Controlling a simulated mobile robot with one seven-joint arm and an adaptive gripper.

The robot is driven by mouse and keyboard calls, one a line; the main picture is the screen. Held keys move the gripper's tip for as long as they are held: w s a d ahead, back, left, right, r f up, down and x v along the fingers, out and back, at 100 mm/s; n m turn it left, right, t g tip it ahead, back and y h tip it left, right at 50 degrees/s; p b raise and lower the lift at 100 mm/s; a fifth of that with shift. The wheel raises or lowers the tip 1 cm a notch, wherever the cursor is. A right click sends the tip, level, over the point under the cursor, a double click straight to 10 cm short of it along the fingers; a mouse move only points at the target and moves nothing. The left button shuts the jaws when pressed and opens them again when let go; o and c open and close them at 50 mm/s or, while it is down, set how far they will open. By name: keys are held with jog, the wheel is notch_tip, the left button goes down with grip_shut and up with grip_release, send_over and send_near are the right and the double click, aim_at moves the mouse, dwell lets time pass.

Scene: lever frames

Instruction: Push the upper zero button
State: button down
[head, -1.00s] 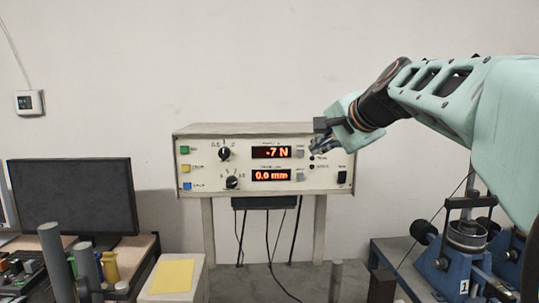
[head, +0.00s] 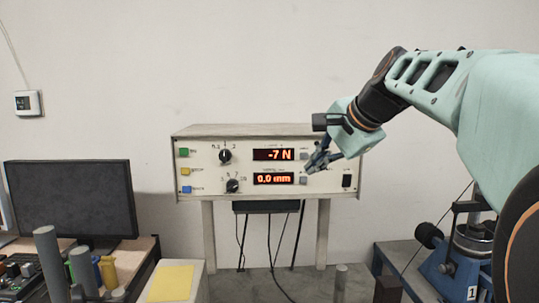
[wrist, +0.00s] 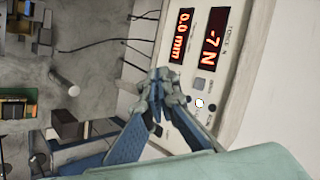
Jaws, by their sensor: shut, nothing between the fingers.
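The control box (head: 265,137) shows an upper display (head: 273,154) reading -7 N and a lower display (head: 273,178) reading 0.0 mm. The upper zero button (head: 304,155) is a small grey square just right of the upper display. It shows uncovered in the wrist view (wrist: 204,84). A similar lower button (head: 303,180) is right of the lower display. My gripper (head: 311,167) is shut and empty, in front of the panel between the two buttons in the picture. In the wrist view its fingertips (wrist: 158,80) are beside the lower display's end and hide the lower button. I cannot tell whether they touch the panel.
Two black knobs (head: 225,156) and coloured buttons (head: 184,170) are on the panel's left. A monitor (head: 70,200) stands left, and a blue machine (head: 462,262) stands right. The wall above the box is clear.

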aim_at(308, 157)
jog(key=shift+w+p, duration=1.9)
jog(key=shift+w, duration=1.9)
jog(key=shift+w+p, duration=0.35)
jog(key=shift+w, duration=0.05)
jog(key=shift+w+p, duration=0.35)
jog(key=shift+p, duration=0.05)
jog(key=shift+s, duration=0.15)
jog(key=shift+s+b, duration=0.55)
jog(key=shift+s, duration=0.1)
jog(key=shift+f, duration=0.1)
